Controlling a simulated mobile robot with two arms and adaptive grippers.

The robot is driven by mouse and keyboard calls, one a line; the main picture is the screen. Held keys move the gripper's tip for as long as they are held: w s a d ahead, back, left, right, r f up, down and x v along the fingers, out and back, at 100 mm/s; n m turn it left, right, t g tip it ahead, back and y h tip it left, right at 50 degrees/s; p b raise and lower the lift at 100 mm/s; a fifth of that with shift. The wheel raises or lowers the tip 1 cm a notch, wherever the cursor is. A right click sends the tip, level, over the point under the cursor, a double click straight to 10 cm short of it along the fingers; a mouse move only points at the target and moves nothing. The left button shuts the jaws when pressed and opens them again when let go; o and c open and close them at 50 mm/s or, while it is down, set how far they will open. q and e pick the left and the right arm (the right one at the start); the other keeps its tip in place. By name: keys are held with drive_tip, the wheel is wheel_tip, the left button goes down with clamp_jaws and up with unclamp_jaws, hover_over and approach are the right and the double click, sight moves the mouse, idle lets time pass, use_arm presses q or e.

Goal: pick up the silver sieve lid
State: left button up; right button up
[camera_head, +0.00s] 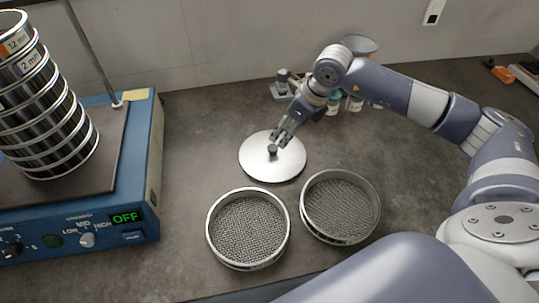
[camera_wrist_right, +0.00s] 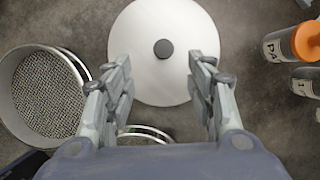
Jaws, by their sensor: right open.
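The silver sieve lid (camera_head: 258,163) is a flat round disc with a small dark knob (camera_head: 272,151) at its centre. It lies on the dark bench behind two sieves. In the right wrist view the lid (camera_wrist_right: 150,75) shows at the top, its knob (camera_wrist_right: 163,49) beyond and between the fingertips. My right gripper (camera_head: 280,138) is above the lid near the knob. It also shows in the right wrist view (camera_wrist_right: 162,72), with its two fingers apart and nothing between them. My left gripper is not in view.
Two round mesh sieves (camera_head: 249,229) (camera_head: 341,207) stand in front of the lid. The blue sieve shaker (camera_head: 151,165) with a sieve stack (camera_head: 45,110) is at the left. Small labelled bottles, one with an orange cap (camera_wrist_right: 308,42), stand behind my right arm. Bench between shaker and lid is clear.

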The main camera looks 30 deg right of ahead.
sight(274, 148)
drive_tip(key=p+x, duration=0.1)
drive_tip(key=x, duration=0.3)
drive_tip(key=shift+s+a+f, duration=0.1)
drive_tip(key=shift+a+f, duration=0.05)
drive_tip(key=shift+f, duration=0.05)
drive_tip(key=x, duration=0.1)
drive_tip(key=p+x, duration=0.1)
drive_tip(key=x, duration=0.1)
drive_tip(key=p+x, duration=0.1)
drive_tip(key=x, duration=0.1)
drive_tip(key=shift+w+d, duration=0.3)
drive_tip(key=shift+w+f, duration=0.2)
drive_tip(key=shift+f, duration=0.25)
clamp_jaws()
